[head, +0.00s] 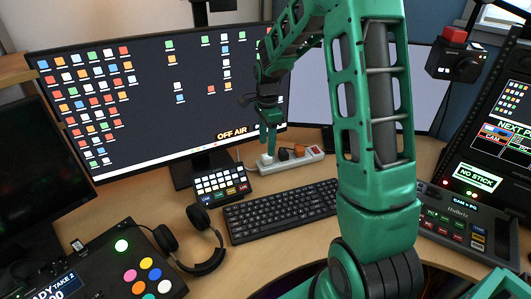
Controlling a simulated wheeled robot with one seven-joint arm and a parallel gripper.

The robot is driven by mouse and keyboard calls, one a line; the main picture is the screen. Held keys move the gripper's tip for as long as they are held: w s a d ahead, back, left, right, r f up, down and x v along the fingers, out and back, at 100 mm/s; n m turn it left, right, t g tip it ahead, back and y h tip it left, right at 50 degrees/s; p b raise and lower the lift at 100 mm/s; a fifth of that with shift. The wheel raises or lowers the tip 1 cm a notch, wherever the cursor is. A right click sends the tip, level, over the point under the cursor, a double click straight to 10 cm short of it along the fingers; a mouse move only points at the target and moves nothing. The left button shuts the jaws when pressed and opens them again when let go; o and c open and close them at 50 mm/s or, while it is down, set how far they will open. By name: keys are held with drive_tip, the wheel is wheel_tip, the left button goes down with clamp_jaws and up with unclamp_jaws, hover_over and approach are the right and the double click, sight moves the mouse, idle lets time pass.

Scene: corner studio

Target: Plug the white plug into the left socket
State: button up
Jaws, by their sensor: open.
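A white power strip (313,155) lies on the desk behind the keyboard, running left to right. My green gripper (270,150) points down over its left end, with the jaws open. A small white plug (267,159) shows at that left end, just below the fingertips. I cannot tell whether it is seated in the left socket or only resting there. A pale plug (283,154) sits in the middle of the strip, and an orange plug (299,150) sits to its right. The left socket itself is hidden.
A large monitor (140,100) stands behind the strip. A small button pad (222,184) is left of it, a black keyboard (280,210) in front. Headphones (205,255) and a button console (110,265) lie front left; a control panel (455,222) is right.

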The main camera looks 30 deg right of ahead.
wheel_tip(320, 180, up, 5)
drive_tip(key=shift+f, duration=0.1)
idle(0.7)
